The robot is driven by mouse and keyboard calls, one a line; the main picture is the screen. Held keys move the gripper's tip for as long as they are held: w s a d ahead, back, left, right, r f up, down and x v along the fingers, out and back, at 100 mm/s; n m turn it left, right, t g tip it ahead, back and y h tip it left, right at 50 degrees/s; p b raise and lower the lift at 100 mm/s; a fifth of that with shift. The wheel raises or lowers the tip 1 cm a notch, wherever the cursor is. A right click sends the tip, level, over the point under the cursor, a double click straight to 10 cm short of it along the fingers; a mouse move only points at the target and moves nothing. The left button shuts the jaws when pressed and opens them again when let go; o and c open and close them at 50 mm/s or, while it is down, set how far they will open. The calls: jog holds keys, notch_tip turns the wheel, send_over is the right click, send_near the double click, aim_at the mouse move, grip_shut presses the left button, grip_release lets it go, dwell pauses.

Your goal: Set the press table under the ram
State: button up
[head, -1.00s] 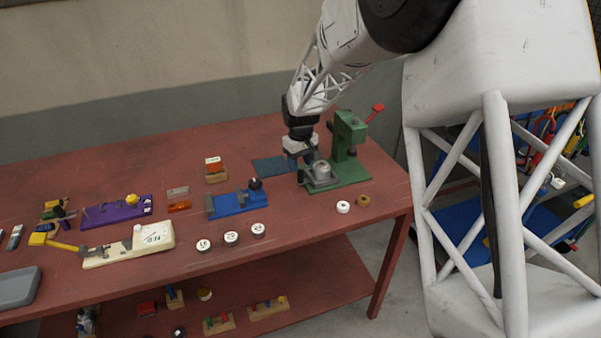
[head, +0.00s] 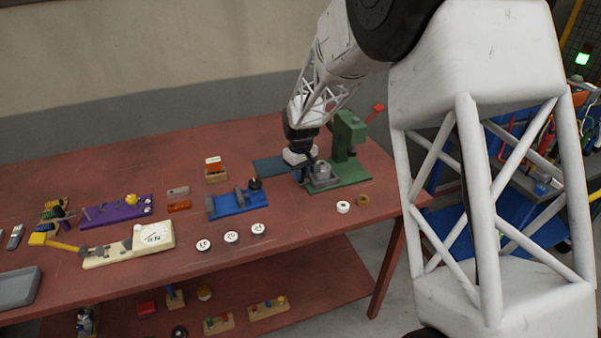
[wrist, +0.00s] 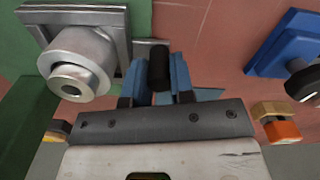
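The green press (head: 344,140) stands at the right end of the red bench, with a red-tipped lever. Its press table, a grey square plate (wrist: 141,50) with a silver cylinder (wrist: 80,62) on it, sits at the press's foot, and the cylinder also shows in the head view (head: 321,170). In the wrist view a black upright handle (wrist: 158,66) stands at the plate's side. My gripper (wrist: 160,75) has its blue fingers on either side of this handle, seemingly against it. The ram's tip above the table is not clearly seen.
A blue fixture (head: 237,203) with a black knob lies left of the press. A white ring (head: 343,207) and a brown ring (head: 363,200) lie near the front edge. Several white-topped discs (head: 231,237) lie further left. A flat dark blue plate (head: 270,167) lies behind.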

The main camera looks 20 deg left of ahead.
aim_at(322, 163)
grip_shut()
jog(key=shift+w+d, duration=0.1)
jog(key=shift+w+d, duration=2.45)
jog(key=shift+w, duration=0.05)
jog(key=o, duration=0.7)
grip_release()
jog(key=shift+r, duration=0.15)
jog(key=shift+r, duration=3.8)
